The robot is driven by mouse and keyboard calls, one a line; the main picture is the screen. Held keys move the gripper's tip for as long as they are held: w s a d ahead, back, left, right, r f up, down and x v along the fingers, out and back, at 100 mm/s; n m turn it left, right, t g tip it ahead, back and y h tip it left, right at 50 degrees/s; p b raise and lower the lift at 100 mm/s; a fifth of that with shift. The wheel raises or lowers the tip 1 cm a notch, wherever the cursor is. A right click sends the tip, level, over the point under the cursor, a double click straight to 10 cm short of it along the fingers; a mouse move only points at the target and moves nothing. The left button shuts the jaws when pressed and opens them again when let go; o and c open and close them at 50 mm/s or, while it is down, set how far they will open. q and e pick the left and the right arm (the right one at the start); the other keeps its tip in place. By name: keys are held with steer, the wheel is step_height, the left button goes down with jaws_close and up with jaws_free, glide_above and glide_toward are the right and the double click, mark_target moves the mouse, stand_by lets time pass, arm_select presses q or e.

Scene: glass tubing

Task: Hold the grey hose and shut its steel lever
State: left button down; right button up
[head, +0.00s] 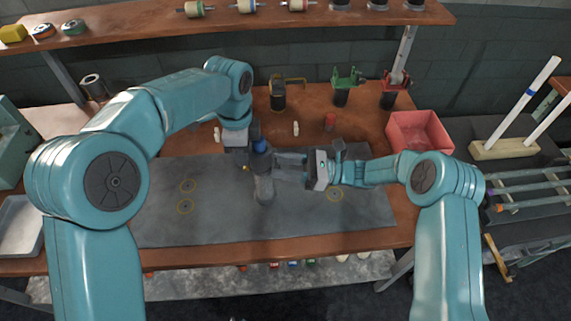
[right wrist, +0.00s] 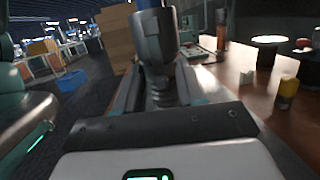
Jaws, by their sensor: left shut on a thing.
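The grey hose fitting (head: 264,190) stands roughly upright on the dark mat (head: 215,215). My left gripper (head: 258,152) comes down from above and is shut on its upper part, where a blue piece shows. My right gripper (head: 282,168) points left at the fitting, its two fingers apart. In the right wrist view, a dark grey body with a ribbed neck (right wrist: 163,92) rises between the spread fingers; I cannot tell if they touch it. I cannot make out the steel lever clearly.
A red bin (head: 420,130) stands at the right of the bench. A green clamp (head: 346,80), a red clamp (head: 394,85) and small loose parts stand along the back. A rack with white rods (head: 505,148) is at the far right. The front of the mat is clear.

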arm_select(q)
steer(key=shift+a, duration=0.1)
arm_select(e)
steer(key=d+f, duration=0.2)
steer(key=d, duration=1)
steer(key=shift+s+f, duration=0.15)
steer(key=shift+f, duration=0.1)
arm_select(q)
steer(key=shift+r, duration=0.1)
arm_select(e)
steer(key=shift+a, duration=0.1)
arm_select(q)
steer(key=c, duration=1.1)
jaws_free()
